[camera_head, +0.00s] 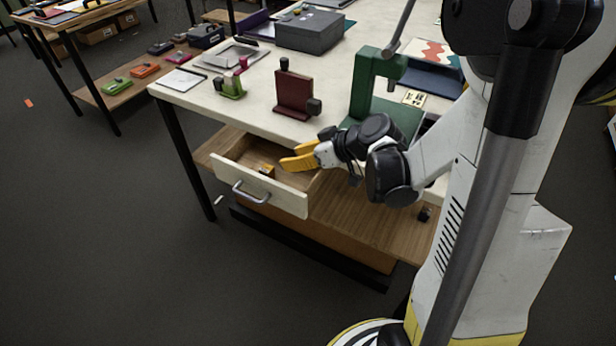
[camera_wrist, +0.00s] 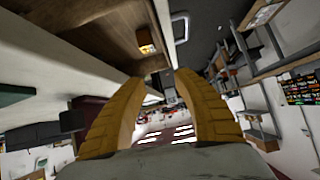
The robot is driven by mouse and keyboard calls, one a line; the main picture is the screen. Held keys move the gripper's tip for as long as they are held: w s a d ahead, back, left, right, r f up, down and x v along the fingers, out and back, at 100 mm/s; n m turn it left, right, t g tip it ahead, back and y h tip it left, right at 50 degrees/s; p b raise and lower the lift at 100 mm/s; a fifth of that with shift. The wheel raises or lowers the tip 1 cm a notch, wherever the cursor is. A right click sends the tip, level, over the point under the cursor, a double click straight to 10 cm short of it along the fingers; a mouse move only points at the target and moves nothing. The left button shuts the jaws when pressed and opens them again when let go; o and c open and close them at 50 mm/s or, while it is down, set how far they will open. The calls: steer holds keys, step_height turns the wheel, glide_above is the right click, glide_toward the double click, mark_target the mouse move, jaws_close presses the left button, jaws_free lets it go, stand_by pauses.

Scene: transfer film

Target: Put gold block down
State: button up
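A small gold-orange block (camera_head: 267,170) lies in the open drawer (camera_head: 262,196) under the workbench, near the drawer's front. It also shows in the wrist view (camera_wrist: 146,42), on the drawer's wooden floor, apart from my fingers. My gripper (camera_head: 290,157) has yellow fingers and hovers at the drawer's right side, to the right of the block. In the wrist view, the two fingers (camera_wrist: 172,77) are apart with a gap between their tips. Nothing is held between them.
The drawer's pale front has a metal handle (camera_head: 252,193). Above the drawer is the white benchtop (camera_head: 262,86) with a dark red fixture (camera_head: 294,93), a green press (camera_head: 371,88) and a grey box (camera_head: 309,31). A wooden lower shelf (camera_head: 350,214) extends right. Open floor lies in front.

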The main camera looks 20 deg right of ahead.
steer(key=s+a+r+m+h, duration=0.1)
steer(key=s+r+m+h, duration=0.1)
steer(key=s, duration=0.4)
steer(key=s+a+r+m+g+h, duration=0.1)
steer(key=s+r+m+h, duration=0.1)
steer(key=s+r, duration=0.2)
steer(key=s+a+r+m+h, duration=0.1)
steer(key=s+r+h, duration=0.1)
steer(key=s, duration=0.6)
steer(key=shift+r+m, duration=0.4)
steer(key=shift+r, duration=0.05)
steer(key=shift+a, duration=0.1)
